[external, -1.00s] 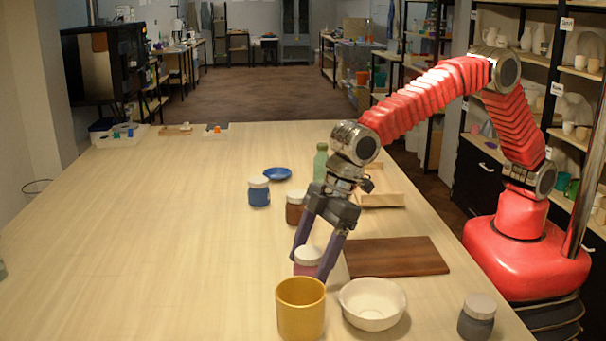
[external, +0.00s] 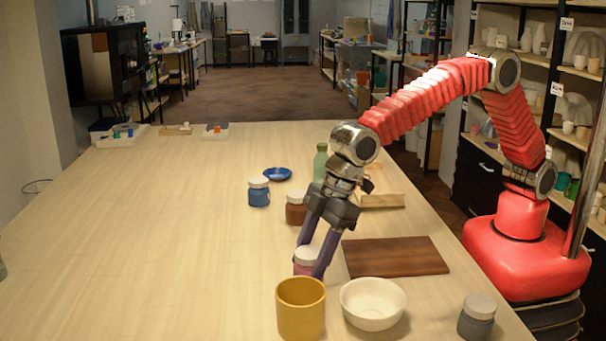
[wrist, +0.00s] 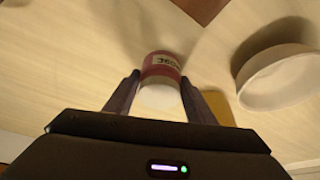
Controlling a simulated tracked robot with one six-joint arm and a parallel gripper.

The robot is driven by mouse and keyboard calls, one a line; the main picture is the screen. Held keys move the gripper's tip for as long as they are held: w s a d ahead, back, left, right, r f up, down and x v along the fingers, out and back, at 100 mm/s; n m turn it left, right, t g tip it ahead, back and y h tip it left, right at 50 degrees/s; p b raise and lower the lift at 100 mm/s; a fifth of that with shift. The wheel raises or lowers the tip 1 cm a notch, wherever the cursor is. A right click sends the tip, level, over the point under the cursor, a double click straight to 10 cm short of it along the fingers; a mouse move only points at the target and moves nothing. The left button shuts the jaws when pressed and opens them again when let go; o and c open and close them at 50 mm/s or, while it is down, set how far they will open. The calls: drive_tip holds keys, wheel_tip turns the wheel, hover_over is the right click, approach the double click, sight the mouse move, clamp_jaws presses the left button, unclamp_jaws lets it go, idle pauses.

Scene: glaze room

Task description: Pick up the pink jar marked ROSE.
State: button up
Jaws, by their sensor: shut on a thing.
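The pink jar (external: 304,268) with a white lid stands on the table behind the yellow cup, which hides its lower part in the external view. In the wrist view the jar (wrist: 161,66) shows a label with dark letters, only partly readable. My gripper (external: 309,266) points down at it, with one finger on each side. In the wrist view my gripper (wrist: 160,92) is shut on the jar, which appears to rest on the table.
The yellow cup (external: 301,310) and white bowl (external: 373,304) stand close in front. A brown board (external: 396,257) lies to the right. A brown jar (external: 296,212), blue jar (external: 259,193) and grey jar (external: 478,318) stand nearby.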

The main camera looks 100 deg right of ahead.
sight(311, 252)
drive_tip(key=c, duration=0.5)
drive_tip(key=shift+o, duration=0.2)
wheel_tip(311, 252, up, 10)
drive_tip(key=shift+r, duration=0.1)
idle(0.7)
